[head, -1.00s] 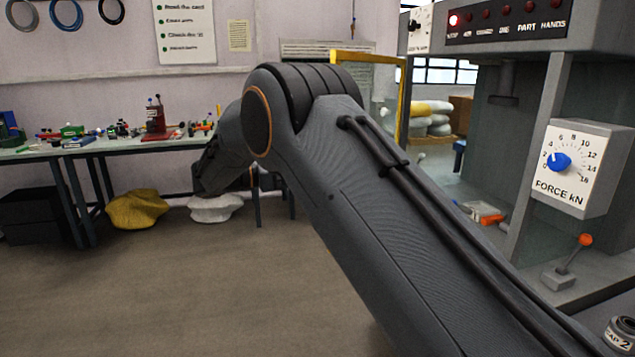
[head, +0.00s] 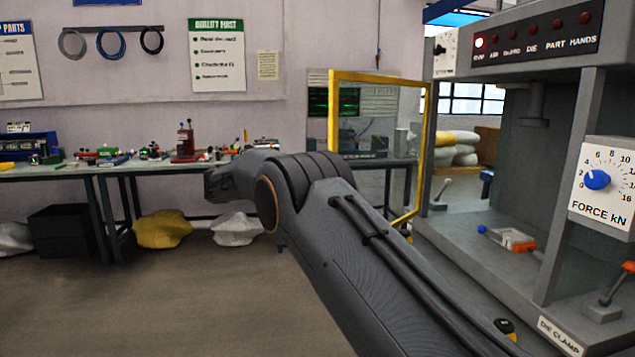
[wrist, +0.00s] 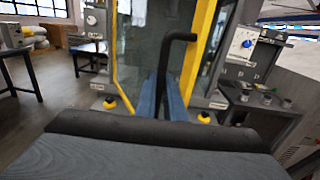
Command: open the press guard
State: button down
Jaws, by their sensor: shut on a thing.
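The press guard (head: 380,78) is a clear panel in a yellow frame. In the head view it stands swung out to the left of the press (head: 520,140), whose front opening is uncovered. In the wrist view the guard's yellow post (wrist: 199,45) stands behind a black bent handle (wrist: 182,37). My gripper (wrist: 161,98), with blue fingers, is shut on the handle's lower part; the fingers hide the contact itself. In the head view my arm covers the guard's lower left part, and my gripper does not show.
A force dial box (head: 607,186) and an orange-knobbed lever (head: 612,290) are on the press at right. A long workbench (head: 75,172) with small parts stands along the wall at left. Yellow (head: 162,228) and white sacks lie below it. The floor at front left is clear.

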jog(key=shift+d, duration=0.15)
jog(key=c, duration=1.8)
grip_release()
jog(key=shift+w+d, duration=0.1)
jog(key=shift+c, duration=0.2)
jog(key=b+v, duration=0.2)
jog(key=v, duration=0.6)
